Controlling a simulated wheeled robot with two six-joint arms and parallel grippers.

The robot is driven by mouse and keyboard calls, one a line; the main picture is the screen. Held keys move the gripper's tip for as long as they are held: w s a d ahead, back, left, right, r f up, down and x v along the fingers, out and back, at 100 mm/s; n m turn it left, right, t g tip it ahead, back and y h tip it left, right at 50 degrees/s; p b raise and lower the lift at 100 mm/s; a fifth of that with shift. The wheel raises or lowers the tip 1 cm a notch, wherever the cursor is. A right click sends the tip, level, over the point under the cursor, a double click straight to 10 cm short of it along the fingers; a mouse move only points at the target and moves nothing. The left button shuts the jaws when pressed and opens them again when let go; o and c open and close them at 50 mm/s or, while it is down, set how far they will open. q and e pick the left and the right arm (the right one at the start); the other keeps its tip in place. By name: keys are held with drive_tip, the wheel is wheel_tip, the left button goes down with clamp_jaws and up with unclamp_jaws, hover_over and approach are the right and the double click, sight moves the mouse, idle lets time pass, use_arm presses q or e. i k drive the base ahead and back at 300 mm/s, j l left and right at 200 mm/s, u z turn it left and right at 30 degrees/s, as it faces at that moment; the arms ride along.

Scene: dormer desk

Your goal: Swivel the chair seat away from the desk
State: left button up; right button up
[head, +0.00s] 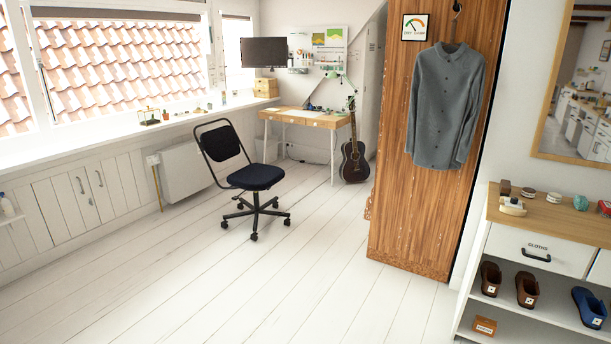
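A dark swivel chair (256,178) with a navy seat and a framed backrest (220,143) stands on the pale plank floor, left of centre. Its backrest is at the left and its seat reaches to the right. It stands on a black star base (256,211) with castors. The desk (305,117) has a light wood top and white legs, and stands further back, to the right of the chair and apart from it. Neither of my grippers shows in the head view.
A guitar (354,162) leans by the desk's right side. A wooden door (420,210) with a hanging shirt stands right of centre. A shelf unit (540,219) with shoes fills the lower right. A radiator (190,173) is behind the chair. The floor in front is clear.

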sight(254, 177)
drive_tip(key=i, duration=4.4)
drive_tip(key=i+z, duration=0.1)
drive_tip(key=i, duration=0.5)
drive_tip(key=i+j+z, duration=0.1)
drive_tip(key=i, duration=0.45)
